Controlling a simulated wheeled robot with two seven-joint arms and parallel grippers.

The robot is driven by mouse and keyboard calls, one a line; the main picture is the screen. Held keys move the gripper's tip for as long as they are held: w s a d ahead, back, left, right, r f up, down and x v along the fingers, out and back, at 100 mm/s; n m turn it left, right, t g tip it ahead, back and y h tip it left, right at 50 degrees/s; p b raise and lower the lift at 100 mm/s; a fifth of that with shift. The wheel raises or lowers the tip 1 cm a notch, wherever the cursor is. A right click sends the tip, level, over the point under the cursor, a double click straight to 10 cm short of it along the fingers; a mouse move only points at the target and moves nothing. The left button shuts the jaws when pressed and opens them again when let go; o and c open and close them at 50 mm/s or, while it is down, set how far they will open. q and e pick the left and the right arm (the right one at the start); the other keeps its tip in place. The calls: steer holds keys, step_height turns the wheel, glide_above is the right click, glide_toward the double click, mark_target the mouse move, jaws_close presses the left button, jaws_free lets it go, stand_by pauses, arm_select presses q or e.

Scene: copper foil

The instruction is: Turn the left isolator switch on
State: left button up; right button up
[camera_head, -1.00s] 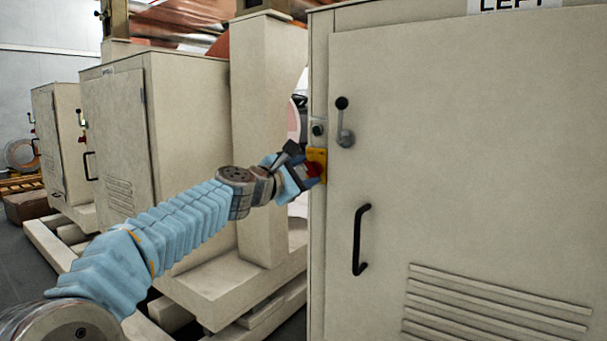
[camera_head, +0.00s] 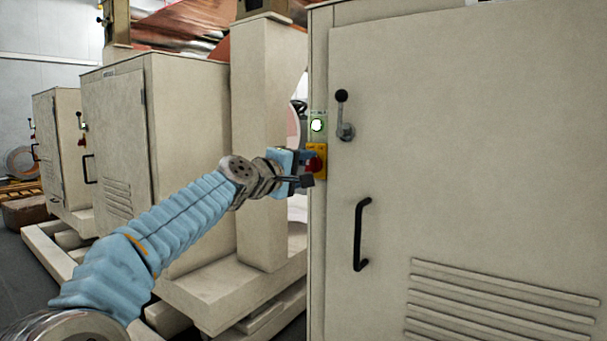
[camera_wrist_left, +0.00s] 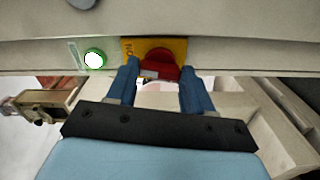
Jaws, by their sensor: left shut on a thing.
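The left isolator switch is a red knob (camera_head: 313,165) on a yellow plate (camera_head: 320,150), on the narrow front edge of the near cabinet. My left gripper (camera_head: 309,168) is at the switch, its jaws shut on the red knob. In the left wrist view the red knob (camera_wrist_left: 160,66) sits between the two blue fingers (camera_wrist_left: 158,88), in front of the yellow plate (camera_wrist_left: 181,46). Fingers partly hide the plate. A round lamp (camera_head: 317,125) above the switch glows bright green-white; it also shows lit in the left wrist view (camera_wrist_left: 94,59). My right gripper is not in view.
The near cabinet's door (camera_head: 450,150) is closed, with a lever latch (camera_head: 344,118) and a black handle (camera_head: 361,235). A pale machine column (camera_head: 262,140) stands behind my left arm. More cabinets (camera_head: 115,140) stand at the left.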

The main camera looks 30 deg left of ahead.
arm_select(q)
steer(key=m+b, duration=0.1)
steer(key=m, duration=0.1)
steer(key=m+b, duration=0.1)
steer(key=m, duration=0.1)
steer(key=shift+f, duration=0.3)
steer(key=shift+m+b, duration=0.4)
steer(key=shift+m, duration=1)
steer(key=shift+r, duration=0.1)
steer(key=o, duration=1)
steer(key=shift+o, duration=0.2)
steer(key=shift+s, duration=0.1)
steer(key=s+a+b, duration=0.1)
steer(key=s+b, duration=0.1)
steer(key=s, duration=1.1)
steer(key=shift+s, duration=0.25)
